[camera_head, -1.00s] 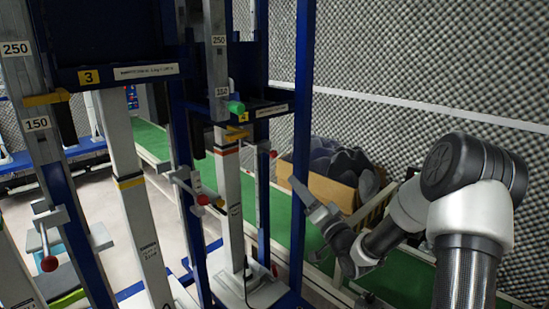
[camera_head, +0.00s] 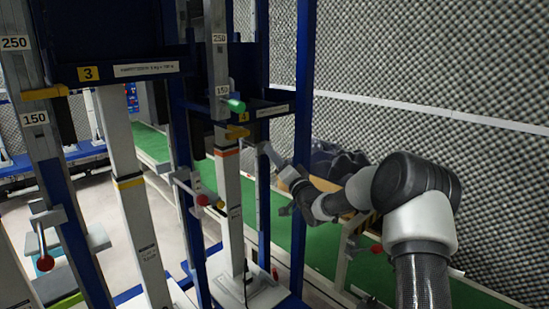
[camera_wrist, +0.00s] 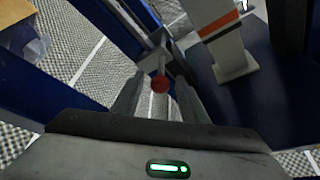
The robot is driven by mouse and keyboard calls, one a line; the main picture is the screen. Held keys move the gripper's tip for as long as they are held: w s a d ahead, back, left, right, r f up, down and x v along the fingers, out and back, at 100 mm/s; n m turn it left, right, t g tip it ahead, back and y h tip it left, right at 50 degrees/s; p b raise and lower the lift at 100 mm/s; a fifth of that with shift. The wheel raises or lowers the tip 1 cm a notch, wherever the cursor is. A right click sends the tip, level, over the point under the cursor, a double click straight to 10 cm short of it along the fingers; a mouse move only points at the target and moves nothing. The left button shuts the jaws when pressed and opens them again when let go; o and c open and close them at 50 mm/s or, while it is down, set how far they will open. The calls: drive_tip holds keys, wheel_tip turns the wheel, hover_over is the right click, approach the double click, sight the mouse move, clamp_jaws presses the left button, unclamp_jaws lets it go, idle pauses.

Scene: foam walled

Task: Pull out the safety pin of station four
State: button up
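Station four is the upright behind the yellow "4" label (camera_head: 243,117), with a green knob (camera_head: 235,104) sticking out above it. In the wrist view, the safety pin's red ball (camera_wrist: 160,84) stands on a grey bracket, between my gripper's fingers (camera_wrist: 157,98). The fingers are apart, one on each side of the ball, with no visible contact. In the head view, my gripper (camera_head: 268,150) reaches in from the right beside station four's upright. The ball there is hidden by my gripper.
Blue posts (camera_head: 302,130) stand close to my arm. Station three, with its "3" label (camera_head: 88,74), is on the left. Other red balls show at a lower bracket (camera_head: 203,200) and at far left (camera_head: 46,263). A foam wall (camera_head: 430,70) lies behind on the right.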

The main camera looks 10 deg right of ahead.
drive_tip(key=shift+w+r, duration=0.15)
drive_tip(key=shift+w, duration=0.15)
clamp_jaws()
drive_tip(key=shift+s+d, duration=0.65)
drive_tip(key=shift+s, duration=0.3)
drive_tip(key=shift+s+d, duration=0.6)
drive_tip(key=shift+s, duration=0.3)
unclamp_jaws()
